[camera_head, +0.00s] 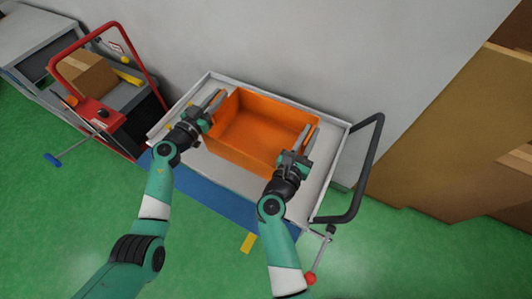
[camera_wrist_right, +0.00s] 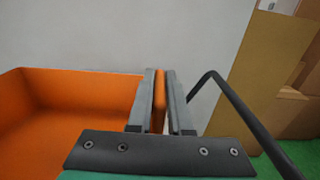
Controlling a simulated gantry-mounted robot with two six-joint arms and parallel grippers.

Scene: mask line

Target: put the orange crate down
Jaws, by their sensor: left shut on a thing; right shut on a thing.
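The orange crate (camera_head: 262,124) is open-topped and looks empty. In the head view it is over the light grey top of a cart (camera_head: 224,171); I cannot tell whether it touches that top. My left gripper (camera_head: 213,104) is shut on the crate's left wall. My right gripper (camera_head: 305,143) is shut on the crate's right wall. In the right wrist view the crate (camera_wrist_right: 70,100) fills the left side, and its wall stands between the two fingers of the right gripper (camera_wrist_right: 160,100). The crate's underside is hidden.
The cart has a raised rim and a dark handle (camera_head: 371,165) at its right, close to my right arm. A red-framed trolley (camera_head: 110,127) with a cardboard box (camera_head: 86,74) stands at the left. A grey wall (camera_head: 300,45) is behind. Brown boxes (camera_head: 440,130) stand at the right.

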